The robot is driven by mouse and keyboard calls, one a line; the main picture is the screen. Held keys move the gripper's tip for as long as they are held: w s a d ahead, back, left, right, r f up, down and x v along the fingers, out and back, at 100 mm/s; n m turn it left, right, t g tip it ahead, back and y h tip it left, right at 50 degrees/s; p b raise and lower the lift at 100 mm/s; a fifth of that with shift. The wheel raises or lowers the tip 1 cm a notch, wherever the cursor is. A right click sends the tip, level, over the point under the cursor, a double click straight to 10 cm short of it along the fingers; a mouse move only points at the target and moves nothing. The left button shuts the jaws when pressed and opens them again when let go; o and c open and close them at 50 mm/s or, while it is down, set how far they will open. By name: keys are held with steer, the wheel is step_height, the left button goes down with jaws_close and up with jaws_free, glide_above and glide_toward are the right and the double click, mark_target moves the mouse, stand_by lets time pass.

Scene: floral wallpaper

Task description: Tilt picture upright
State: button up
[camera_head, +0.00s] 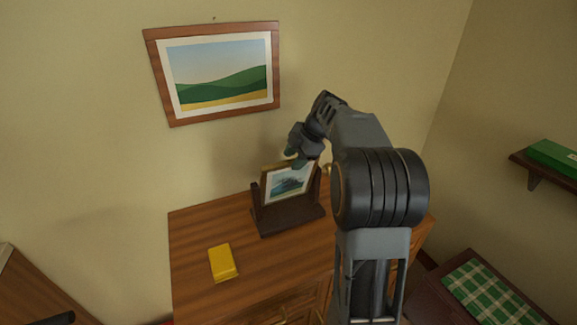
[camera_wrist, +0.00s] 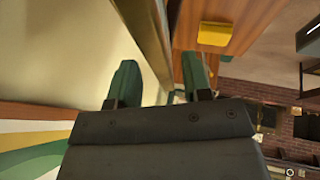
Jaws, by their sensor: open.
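Contact cannot be made out. A larger framed landscape (camera_head: 220,75) hangs on the wall above.
A yellow block (camera_head: 223,262) lies on the wooden cabinet top (camera_head: 195,235), left of the stand; it also shows in the wrist view (camera_wrist: 214,33). The wall stands close behind. A shelf with a green box (camera_head: 553,157) is at the right, above a green checkered cloth (camera_head: 485,295).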

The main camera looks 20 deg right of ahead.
mark_target(287, 181)
steer(key=shift+x, duration=1.8)
steer(key=shift+c, duration=0.4)
jaws_close()
steer(key=shift+r, duration=0.1)
